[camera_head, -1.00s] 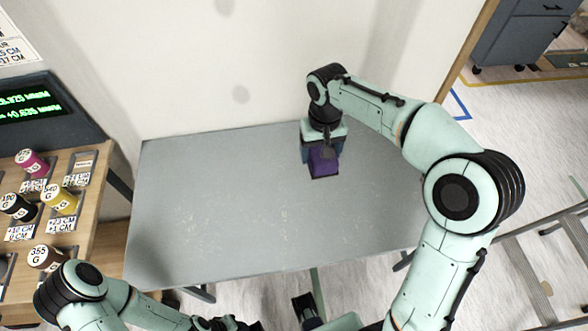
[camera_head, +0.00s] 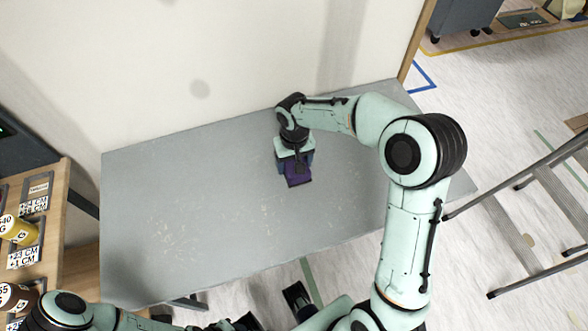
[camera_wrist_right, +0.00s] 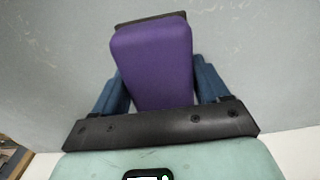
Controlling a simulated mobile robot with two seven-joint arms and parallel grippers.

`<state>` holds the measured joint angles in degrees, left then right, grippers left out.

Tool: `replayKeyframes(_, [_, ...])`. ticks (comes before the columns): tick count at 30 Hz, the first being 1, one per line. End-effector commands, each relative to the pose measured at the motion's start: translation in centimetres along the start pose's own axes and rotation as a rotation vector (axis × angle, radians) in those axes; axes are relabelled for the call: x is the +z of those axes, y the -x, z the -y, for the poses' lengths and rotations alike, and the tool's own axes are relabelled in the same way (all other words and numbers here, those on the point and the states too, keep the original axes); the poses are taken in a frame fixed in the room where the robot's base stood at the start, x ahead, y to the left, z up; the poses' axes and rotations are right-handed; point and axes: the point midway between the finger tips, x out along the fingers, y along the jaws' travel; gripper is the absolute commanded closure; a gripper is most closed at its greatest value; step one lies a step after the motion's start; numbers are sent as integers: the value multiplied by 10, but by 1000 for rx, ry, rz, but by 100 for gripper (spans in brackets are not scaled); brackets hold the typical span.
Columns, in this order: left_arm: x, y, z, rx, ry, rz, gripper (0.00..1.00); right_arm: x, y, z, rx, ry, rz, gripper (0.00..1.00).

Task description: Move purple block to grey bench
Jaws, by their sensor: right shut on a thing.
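The purple block (camera_head: 298,176) is at my right gripper, over the grey bench (camera_head: 190,220). My right gripper (camera_head: 296,168) points down, shut on the block. In the right wrist view the purple block (camera_wrist_right: 153,62) sits between the two blue fingers of the right gripper (camera_wrist_right: 155,88), with a dark edge at its far end. The grey bench top (camera_wrist_right: 255,60) fills the background there. I cannot tell whether the block touches the bench. My left arm shows at the bottom left of the head view, but its fingertips cannot be made out.
A wooden rack (camera_head: 60,235) with labelled spools, including a yellow one (camera_head: 18,230), stands left of the bench. A pale wall (camera_head: 190,60) rises behind the bench. A metal ladder (camera_head: 530,215) stands to the right. Most of the bench top is clear.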

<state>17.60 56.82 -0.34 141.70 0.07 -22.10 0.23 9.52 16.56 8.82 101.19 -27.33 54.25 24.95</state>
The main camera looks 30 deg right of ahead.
Motion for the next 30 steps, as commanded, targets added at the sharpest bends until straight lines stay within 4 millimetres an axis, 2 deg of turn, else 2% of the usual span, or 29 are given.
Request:
replayKeyframes(9, [0,-4,2,0,0,1,57,1,-41,0,0,0,3,60])
replayKeyframes(20, [0,-7,3,-1,1,2,57,0,-45,0,-1,0,0,60])
replayKeyframes(21, [0,-7,3,-1,1,2,57,0,-45,0,-1,0,1,19])
replayKeyframes(23, [0,-6,2,-1,1,2,57,0,-44,0,-1,0,0,0])
replayKeyframes(30, [0,-6,2,-1,1,2,57,0,-43,0,-1,0,1,0])
